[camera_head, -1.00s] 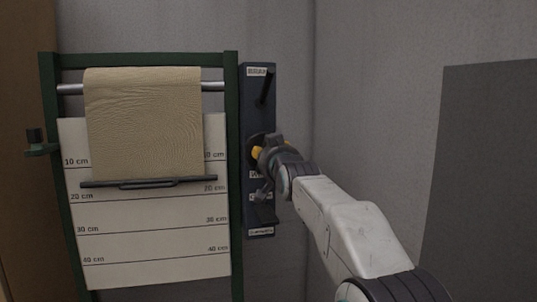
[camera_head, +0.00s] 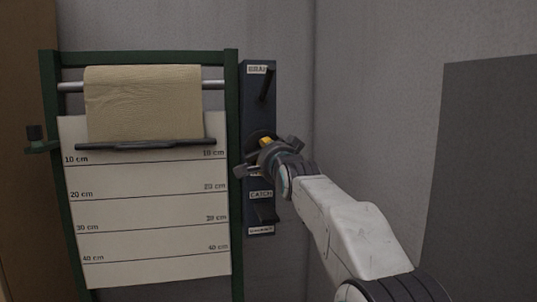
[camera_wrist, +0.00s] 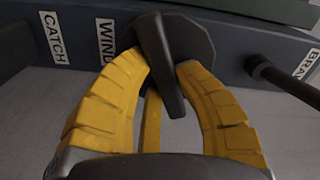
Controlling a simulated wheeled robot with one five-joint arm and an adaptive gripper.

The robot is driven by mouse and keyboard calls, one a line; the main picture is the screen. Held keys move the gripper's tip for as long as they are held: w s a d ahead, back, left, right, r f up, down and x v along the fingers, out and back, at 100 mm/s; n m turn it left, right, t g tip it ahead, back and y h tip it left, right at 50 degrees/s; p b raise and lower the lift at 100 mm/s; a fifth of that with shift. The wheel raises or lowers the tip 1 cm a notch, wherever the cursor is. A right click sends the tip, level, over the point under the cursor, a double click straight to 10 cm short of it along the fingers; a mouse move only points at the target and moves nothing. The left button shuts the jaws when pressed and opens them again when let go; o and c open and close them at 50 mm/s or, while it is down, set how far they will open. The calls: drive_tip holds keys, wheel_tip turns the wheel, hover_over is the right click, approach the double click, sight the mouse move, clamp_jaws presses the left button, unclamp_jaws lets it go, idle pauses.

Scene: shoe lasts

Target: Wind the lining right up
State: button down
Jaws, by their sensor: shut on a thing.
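The tan lining (camera_head: 143,103) hangs from a metal roller (camera_head: 213,86) in a green frame. Its dark bottom bar (camera_head: 146,145) is just above the 10 cm line of the scale board (camera_head: 150,215). My gripper (camera_head: 265,145) is at the dark control panel (camera_head: 258,95) on the frame's right. In the wrist view its yellow fingers (camera_wrist: 158,85) are shut on the dark winding knob (camera_wrist: 160,60), whose handle lies between them. The knob sits beside the label WIND (camera_wrist: 106,42).
A brake lever (camera_head: 266,86) sticks out above the knob, also in the wrist view (camera_wrist: 283,82). A catch lever (camera_head: 265,214) is below. A small crank (camera_head: 36,140) is on the frame's left. A grey wall stands close right.

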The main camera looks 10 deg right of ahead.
drive_tip(key=m, duration=0.4)
drive_tip(key=shift+a+m, duration=0.15)
drive_tip(key=shift+m, duration=0.15)
drive_tip(key=shift+r, duration=0.1)
idle(0.4)
drive_tip(key=c, duration=0.9)
unclamp_jaws()
drive_tip(key=shift+s, duration=0.1)
drive_tip(key=shift+s, duration=5.9)
drive_tip(key=s+f+n+g+p, duration=0.5)
drive_tip(key=s+n+p, duration=0.1)
drive_tip(key=s, duration=0.5)
drive_tip(key=s+f+n+g+p, duration=0.4)
drive_tip(key=s+n+p, duration=0.2)
drive_tip(key=s, duration=0.5)
drive_tip(key=s+f+n+g+p, duration=0.5)
drive_tip(key=s+p, duration=0.3)
drive_tip(key=s, duration=0.3)
drive_tip(key=shift+a+f+n+g+p, duration=0.1)
drive_tip(key=shift+f+n+g+p, duration=0.25)
drive_tip(key=shift+n, duration=0.25)
